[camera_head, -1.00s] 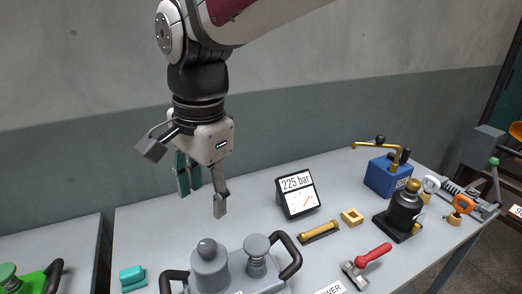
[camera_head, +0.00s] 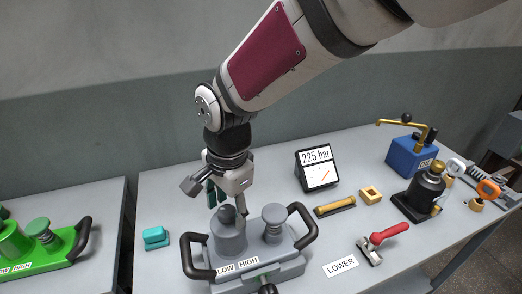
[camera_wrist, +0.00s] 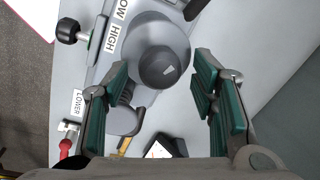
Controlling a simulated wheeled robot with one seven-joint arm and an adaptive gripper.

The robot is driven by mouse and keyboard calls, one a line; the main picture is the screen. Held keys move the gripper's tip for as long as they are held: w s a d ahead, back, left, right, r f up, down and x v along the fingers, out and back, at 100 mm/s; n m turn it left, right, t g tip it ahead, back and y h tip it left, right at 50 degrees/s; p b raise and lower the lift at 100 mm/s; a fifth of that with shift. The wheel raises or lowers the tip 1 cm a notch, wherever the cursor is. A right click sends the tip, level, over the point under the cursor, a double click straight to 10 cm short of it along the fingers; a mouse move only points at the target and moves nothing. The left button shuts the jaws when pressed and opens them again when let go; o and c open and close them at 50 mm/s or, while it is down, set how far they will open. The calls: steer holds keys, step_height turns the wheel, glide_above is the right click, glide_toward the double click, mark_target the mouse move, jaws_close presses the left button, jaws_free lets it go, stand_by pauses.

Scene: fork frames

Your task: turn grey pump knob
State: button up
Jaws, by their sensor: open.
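The grey pump (camera_head: 262,262) stands on the table with a black handle at each side and LOW and HIGH labels on its front. Its dark round knob (camera_head: 227,213) tops the left grey cylinder. A second, flat-topped grey part (camera_head: 273,219) stands to its right. My gripper (camera_head: 226,200) is just above and behind the knob, pointing down. In the wrist view the knob (camera_wrist: 163,67) shows between and beyond the green-padded open fingers (camera_wrist: 168,95), with nothing held. I cannot tell whether the fingers touch it.
A green pump (camera_head: 40,240) stands at left. A teal block (camera_head: 156,237), a 225 bar gauge (camera_head: 317,168), a yellow bar (camera_head: 335,206), a LOWER label (camera_head: 341,266), a red-handled valve (camera_head: 385,238) and a black jack (camera_head: 420,195) lie around.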

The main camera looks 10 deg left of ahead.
steer(key=c, duration=1.1)
steer(key=shift+c, duration=0.2)
